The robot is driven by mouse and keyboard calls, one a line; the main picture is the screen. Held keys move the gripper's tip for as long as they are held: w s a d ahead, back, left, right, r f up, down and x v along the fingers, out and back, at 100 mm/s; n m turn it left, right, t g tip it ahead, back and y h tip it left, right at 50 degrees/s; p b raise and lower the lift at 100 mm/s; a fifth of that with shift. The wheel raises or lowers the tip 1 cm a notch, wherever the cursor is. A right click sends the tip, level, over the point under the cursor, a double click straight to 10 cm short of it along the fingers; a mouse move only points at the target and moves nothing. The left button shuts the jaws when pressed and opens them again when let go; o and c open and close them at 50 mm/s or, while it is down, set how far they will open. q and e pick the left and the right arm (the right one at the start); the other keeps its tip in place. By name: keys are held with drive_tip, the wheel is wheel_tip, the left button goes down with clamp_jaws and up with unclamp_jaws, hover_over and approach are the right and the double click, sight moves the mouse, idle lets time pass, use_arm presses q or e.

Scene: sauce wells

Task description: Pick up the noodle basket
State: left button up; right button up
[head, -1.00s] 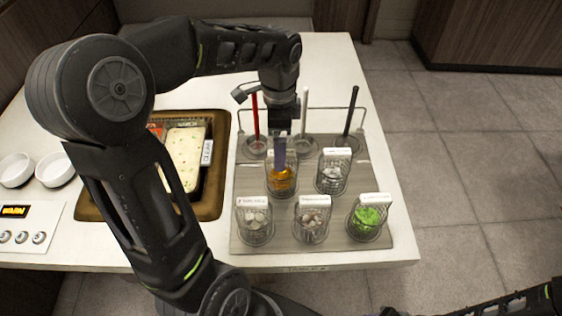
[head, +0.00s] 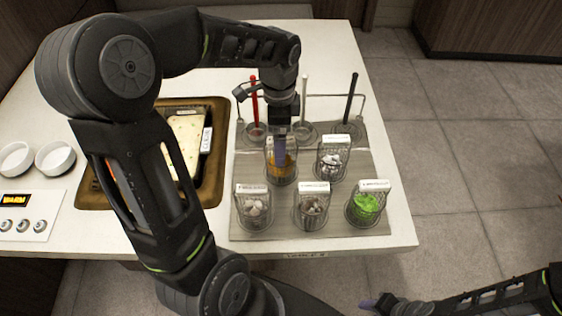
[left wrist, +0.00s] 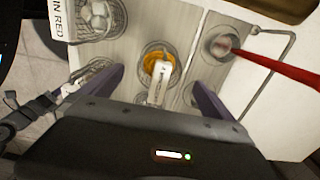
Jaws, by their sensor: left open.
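The noodle basket (head: 282,172) is a wire basket with orange-yellow contents, in the middle row on the grey tray (head: 240,160). In the left wrist view the basket (left wrist: 158,62) shows from above with a white label on its near side. My left gripper (head: 279,150) points down over it. In that wrist view its open fingers (left wrist: 158,88) stand apart on either side of the basket's label, and I see no contact. A purple fingertip of my right gripper (head: 372,303) shows at the bottom edge of the head view; its opening cannot be made out.
Beside it stands a basket with whitish pieces (head: 331,160); in front are several more, one with green contents (head: 366,206). Behind are ladles with red (head: 254,95), white and black handles in a wire rack. A brown-rimmed tray (head: 222,150) and white bowls (head: 55,158) are left.

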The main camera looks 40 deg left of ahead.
use_arm(q)
wheel_tip(320, 180, down, 5)
drive_tip(key=shift+d+r, duration=0.1)
drive_tip(key=shift+d, duration=0.05)
drive_tip(key=shift+c, duration=0.2)
idle(0.4)
drive_tip(key=shift+w, duration=0.1)
drive_tip(key=c, duration=1.6)
drive_tip(key=shift+r, duration=0.1)
wheel_tip(320, 180, up, 10)
drive_tip(key=shift+f, duration=0.1)
